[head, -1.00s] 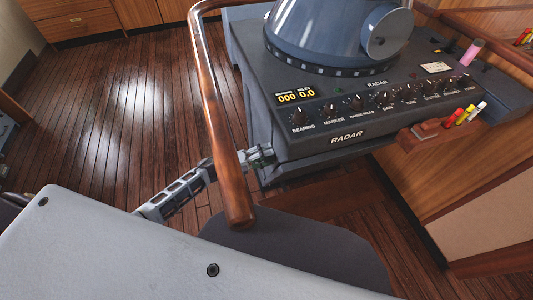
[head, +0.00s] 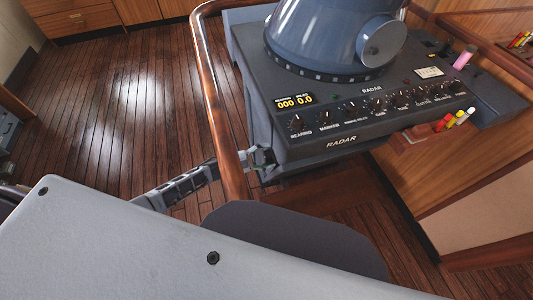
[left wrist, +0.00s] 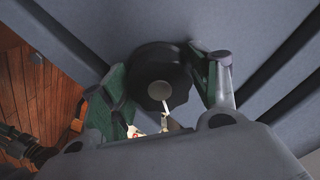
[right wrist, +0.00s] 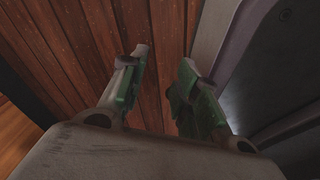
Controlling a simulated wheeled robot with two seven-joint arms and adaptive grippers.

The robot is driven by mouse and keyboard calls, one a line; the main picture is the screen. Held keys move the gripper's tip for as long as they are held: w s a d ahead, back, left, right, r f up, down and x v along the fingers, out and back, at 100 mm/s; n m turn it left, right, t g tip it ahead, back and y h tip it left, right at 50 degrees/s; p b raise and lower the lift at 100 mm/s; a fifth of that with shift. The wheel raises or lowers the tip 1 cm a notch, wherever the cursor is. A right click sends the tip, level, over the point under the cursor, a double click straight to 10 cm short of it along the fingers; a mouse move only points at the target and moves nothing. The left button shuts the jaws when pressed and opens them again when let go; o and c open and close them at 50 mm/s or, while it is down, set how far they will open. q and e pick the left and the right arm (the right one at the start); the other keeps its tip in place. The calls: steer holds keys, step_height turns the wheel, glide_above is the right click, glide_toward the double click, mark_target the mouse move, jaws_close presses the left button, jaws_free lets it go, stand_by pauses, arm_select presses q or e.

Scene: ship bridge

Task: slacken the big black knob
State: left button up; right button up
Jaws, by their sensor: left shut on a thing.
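The big black knob (left wrist: 158,72) shows in the left wrist view, on the grey face of the radar console, with a round paler cap and a white line mark. My left gripper (left wrist: 165,84) is shut on it, one green-padded finger on each side. In the head view my left gripper (head: 262,158) is at the console's lower left front corner, its arm passing behind the wooden rail; the knob is hidden there. My right gripper (right wrist: 160,78) shows in the right wrist view, its fingers apart with nothing between them.
A curved wooden handrail (head: 217,110) runs along the console's left side. The radar console (head: 375,128) carries a row of small knobs and a blue-grey hood (head: 325,35). A holder with coloured markers (head: 445,123) is at its right. Open plank floor (head: 110,120) lies to the left.

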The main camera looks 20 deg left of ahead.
arm_select(q)
steer(key=shift+n+p, duration=0.6)
steer(key=shift+n, duration=1.4)
arm_select(e)
steer(key=shift+s+d+r, duration=0.1)
steer(key=shift+s+d, duration=0.35)
steer(key=shift+s, duration=0.3)
steer(key=shift+s+d+r, duration=0.1)
steer(key=shift+s+d, duration=0.3)
steer(key=shift+s, duration=0.3)
steer(key=shift+w, duration=0.1)
arm_select(q)
steer(key=o, duration=0.9)
steer(key=shift+v, duration=0.9)
steer(key=v, duration=1)
steer(key=shift+s+a, duration=0.1)
steer(key=shift+s, duration=0.05)
